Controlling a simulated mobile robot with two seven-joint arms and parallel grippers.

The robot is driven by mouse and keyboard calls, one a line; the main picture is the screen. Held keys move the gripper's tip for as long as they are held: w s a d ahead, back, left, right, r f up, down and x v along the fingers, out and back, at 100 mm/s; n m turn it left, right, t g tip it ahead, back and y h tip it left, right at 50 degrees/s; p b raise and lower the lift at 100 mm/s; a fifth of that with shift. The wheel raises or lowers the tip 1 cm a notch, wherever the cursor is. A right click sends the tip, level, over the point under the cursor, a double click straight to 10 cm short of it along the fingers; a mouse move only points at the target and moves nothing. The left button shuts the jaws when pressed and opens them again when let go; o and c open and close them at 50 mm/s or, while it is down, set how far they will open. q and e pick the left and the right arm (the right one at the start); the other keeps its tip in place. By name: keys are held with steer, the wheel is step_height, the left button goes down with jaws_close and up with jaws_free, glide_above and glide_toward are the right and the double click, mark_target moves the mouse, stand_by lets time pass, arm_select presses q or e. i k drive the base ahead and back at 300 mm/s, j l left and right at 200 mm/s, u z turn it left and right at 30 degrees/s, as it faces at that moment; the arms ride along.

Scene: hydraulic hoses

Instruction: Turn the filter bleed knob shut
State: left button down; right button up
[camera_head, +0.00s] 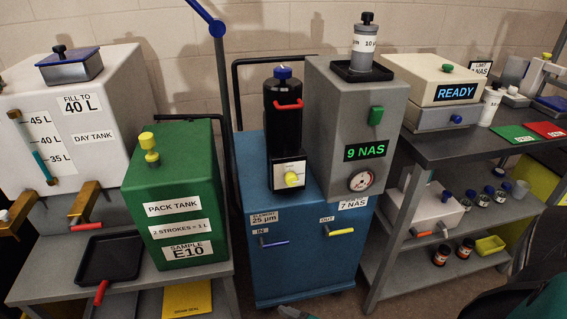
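A black cylindrical filter housing (283,118) stands upright on the blue cart (290,225), in the middle of the view. A blue knob (283,72) sits on its top; it looks like the bleed knob, but no label on it is readable. A red handle (289,105) crosses the housing's upper front. A yellow round knob (291,179) is on a white-faced plate at the housing's foot. I cannot tell from this view how far any knob is turned. Neither of my grippers can be made out, and nothing is touching the knobs.
A grey cabinet (339,130) reading 9 NAS stands close right of the housing. A green pack tank (178,200) is at left, beside the white day tank (120,90). A dark bench (470,146) with a READY unit (456,93) is at right. A dark pole stands behind the pack tank.

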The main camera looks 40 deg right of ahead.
mark_target(291, 178)
steer(key=z, duration=1.25)
